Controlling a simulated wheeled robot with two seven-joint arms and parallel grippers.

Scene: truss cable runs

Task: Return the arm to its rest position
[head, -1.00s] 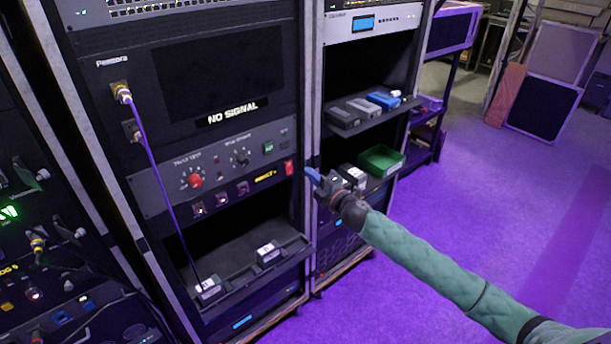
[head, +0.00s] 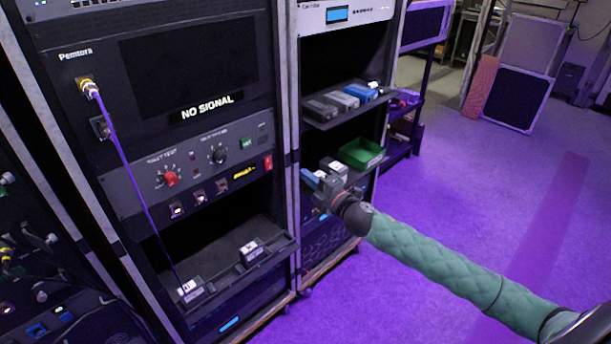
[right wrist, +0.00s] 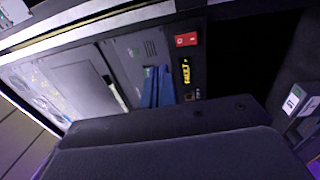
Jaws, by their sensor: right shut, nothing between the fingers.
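My right arm, in a green quilted sleeve, comes in from the lower right in the head view. My right gripper (head: 308,176) is at its end, in front of the upright between the two racks. Its blue fingers are shut with nothing between them. In the right wrist view the blue fingertips (right wrist: 157,88) show beyond the dark gripper body, against the rack panel with the red switch (right wrist: 187,39). My left gripper is not in view.
The left rack has a NO SIGNAL screen (head: 188,65), a purple cable (head: 128,170) and a lower shelf with two small boxes. The right rack holds small boxes and a green tray (head: 361,153). Purple floor (head: 440,200) is open to the right.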

